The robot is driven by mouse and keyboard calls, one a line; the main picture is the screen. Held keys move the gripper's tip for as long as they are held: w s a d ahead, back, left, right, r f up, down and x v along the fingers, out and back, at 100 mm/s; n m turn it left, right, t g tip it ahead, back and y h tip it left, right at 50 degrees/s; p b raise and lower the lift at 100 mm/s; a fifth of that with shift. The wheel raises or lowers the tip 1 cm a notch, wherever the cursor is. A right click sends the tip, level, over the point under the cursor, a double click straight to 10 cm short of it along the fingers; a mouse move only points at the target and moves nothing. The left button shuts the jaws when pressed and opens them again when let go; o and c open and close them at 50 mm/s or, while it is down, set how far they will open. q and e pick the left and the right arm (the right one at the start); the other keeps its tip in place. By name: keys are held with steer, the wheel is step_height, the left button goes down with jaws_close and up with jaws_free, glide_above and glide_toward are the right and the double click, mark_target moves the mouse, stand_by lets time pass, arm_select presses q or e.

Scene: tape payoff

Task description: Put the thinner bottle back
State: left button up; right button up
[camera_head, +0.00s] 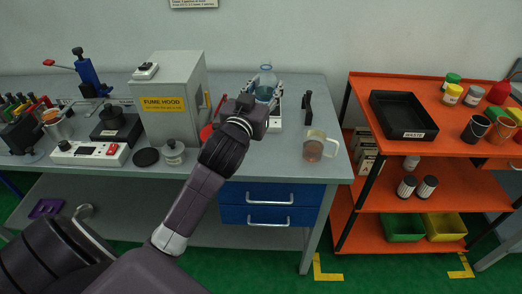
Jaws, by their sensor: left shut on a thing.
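A clear bottle (265,93) with bluish contents stands upright at the back of the grey bench, to the right of the fume hood. My left gripper (255,103) reaches over the bench from the front and is shut at this bottle. The gripper covers the bottle's lower part, so its base and the exact contact of the fingers are hidden. I cannot tell whether the bottle rests on the light-coloured device behind it or is held just above. My right gripper is not in view.
The fume hood (170,105) stands close on the left, with a red item (206,132) beside my wrist. A glass beaker (313,147) with amber liquid stands near the bench's right front. An orange cart (430,85) holds a black waste tray (403,114) and several jars.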

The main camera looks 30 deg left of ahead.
arm_select(q)
steer(key=shift+w+a+r, duration=0.3)
steer(key=shift+a+r, duration=0.25)
steer(key=shift+r, duration=0.2)
steer(key=shift+w+a, duration=0.1)
steer(key=shift+a, duration=0.1)
step_height(320, 180, down, 20)
steer(key=shift+r+b, duration=0.25)
steer(key=shift+b, duration=1)
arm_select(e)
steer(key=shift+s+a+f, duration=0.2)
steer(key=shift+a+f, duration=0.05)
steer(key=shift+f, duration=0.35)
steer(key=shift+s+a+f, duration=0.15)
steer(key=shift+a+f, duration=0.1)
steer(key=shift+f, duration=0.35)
arm_select(q)
steer(key=o, duration=0.8)
steer(key=shift+a+f+n+y, duration=0.1)
steer(key=shift+f+n+y, duration=0.05)
steer(key=shift+n+y, duration=0.15)
steer(key=o, duration=0.4)
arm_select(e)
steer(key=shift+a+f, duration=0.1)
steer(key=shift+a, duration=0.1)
arm_select(q)
steer(key=shift+o, duration=0.2)
